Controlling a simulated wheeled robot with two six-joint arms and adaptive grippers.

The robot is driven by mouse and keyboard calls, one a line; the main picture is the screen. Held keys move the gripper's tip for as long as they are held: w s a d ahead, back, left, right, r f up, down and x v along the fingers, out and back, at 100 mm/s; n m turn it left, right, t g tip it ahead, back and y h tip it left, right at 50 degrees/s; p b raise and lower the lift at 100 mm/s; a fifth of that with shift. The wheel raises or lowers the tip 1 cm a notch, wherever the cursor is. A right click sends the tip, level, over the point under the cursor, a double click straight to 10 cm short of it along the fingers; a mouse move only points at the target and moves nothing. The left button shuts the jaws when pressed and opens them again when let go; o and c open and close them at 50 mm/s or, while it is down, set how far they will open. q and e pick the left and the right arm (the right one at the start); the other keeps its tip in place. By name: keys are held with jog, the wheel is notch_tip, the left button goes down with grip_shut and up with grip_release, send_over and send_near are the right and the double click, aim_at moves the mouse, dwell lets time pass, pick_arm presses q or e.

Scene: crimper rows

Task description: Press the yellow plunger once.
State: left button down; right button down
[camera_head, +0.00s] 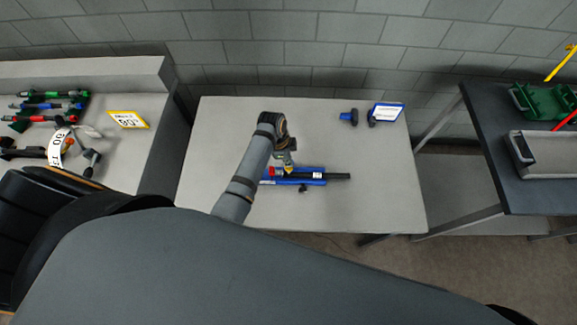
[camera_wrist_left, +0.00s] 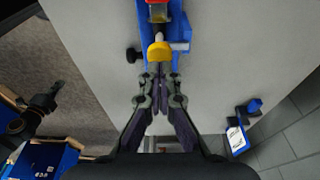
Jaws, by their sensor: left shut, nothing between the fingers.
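The yellow plunger (camera_wrist_left: 158,51) shows in the left wrist view as a rounded yellow cap on a blue fixture (camera_wrist_left: 178,22). My left gripper (camera_wrist_left: 159,72) is shut and empty, its fingertips right at the plunger's near edge. I cannot tell whether they touch it. In the head view, my left gripper (camera_head: 285,160) is over the blue fixture (camera_head: 304,183) on the middle table, and the plunger is mostly hidden there. A black cylinder (camera_head: 336,176) sticks out of the fixture's right end. A red part (camera_wrist_left: 158,13) sits beyond the plunger. My right gripper is not in view.
The grey table (camera_head: 390,205) is mostly bare around the fixture. A blue-framed sign (camera_head: 386,112) and a small blue-and-black object (camera_head: 349,116) stand at its back right. Crimper-like tools and a yellow sign (camera_head: 128,119) are on the left bench. A green crate (camera_head: 548,102) is at right.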

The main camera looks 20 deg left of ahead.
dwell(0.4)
pick_arm(q)
jog(key=shift+f+b, duration=0.7)
jog(key=shift+f, duration=0.55)
notch_tip(320, 180, up, 3)
jog(key=p, duration=0.3)
jog(key=shift+r, duration=0.1)
notch_tip(320, 180, up, 7)
dwell(0.5)
